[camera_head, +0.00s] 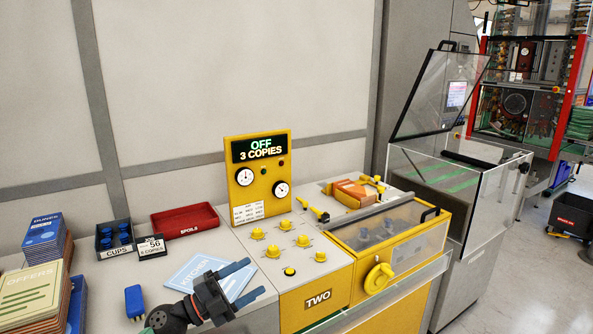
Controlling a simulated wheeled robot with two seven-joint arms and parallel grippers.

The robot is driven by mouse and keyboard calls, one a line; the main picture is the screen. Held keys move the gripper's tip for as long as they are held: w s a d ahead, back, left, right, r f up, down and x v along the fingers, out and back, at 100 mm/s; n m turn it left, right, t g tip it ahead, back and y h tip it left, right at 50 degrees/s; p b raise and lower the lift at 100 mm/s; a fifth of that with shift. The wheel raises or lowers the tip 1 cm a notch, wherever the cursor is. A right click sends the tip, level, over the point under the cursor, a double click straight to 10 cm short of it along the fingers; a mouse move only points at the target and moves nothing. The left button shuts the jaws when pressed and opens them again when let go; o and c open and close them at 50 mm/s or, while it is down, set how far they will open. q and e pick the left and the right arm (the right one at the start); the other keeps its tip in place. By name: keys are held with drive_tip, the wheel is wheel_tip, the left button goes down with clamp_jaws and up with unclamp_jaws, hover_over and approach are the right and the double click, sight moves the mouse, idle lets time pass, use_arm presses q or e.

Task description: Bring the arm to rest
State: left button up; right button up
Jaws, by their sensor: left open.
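My left gripper (243,282) comes in from the bottom edge, left of centre. It is dark with two blue fingers, which are apart with nothing between them. It is over the front of the grey counter (110,276), just left of the yellow machine marked TWO (318,298). A light blue printed sheet (198,270) lies behind the gripper and is partly covered by it. My right gripper does not show.
The machine's panel (260,175) reads OFF, 3 COPIES. A blue block (134,302), a cups tray (114,241), a sign (151,247), a red spoils tray (185,221) and booklet stacks (46,242) occupy the counter. A clear-lidded machine (440,170) stands right.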

use_arm(q)
drive_tip(key=s+a+f+n+t+y, duration=0.35)
drive_tip(key=a+f+n+y, duration=0.25)
drive_tip(key=f+n+y, duration=0.5)
drive_tip(key=s+a+f+n+t+y, duration=0.2)
drive_tip(key=s+a+f+n+y, duration=0.2)
drive_tip(key=a+f+n+y, duration=0.65)
drive_tip(key=s+d+f+n+g+h, duration=0.15)
drive_tip(key=s+f+g, duration=0.25)
drive_tip(key=s, duration=0.4)
drive_tip(key=s+d+f+n+g, duration=0.1)
drive_tip(key=s+d+f+g, duration=0.25)
drive_tip(key=s, duration=0.45)
drive_tip(key=s+d+f+n+g+h, duration=0.1)
drive_tip(key=s+f+g, duration=0.25)
drive_tip(key=s, duration=0.45)
drive_tip(key=s+d+f+g, duration=0.1)
drive_tip(key=d+f, duration=0.1)
drive_tip(key=f, duration=1.3)
drive_tip(key=s+d+f+g, duration=0.2)
drive_tip(key=d+f, duration=0.1)
drive_tip(key=f, duration=1.3)
drive_tip(key=shift+s+f+h, duration=0.2)
drive_tip(key=shift+f+h, duration=0.05)
drive_tip(key=shift+h, duration=0.15)
drive_tip(key=shift+d, duration=0.1)
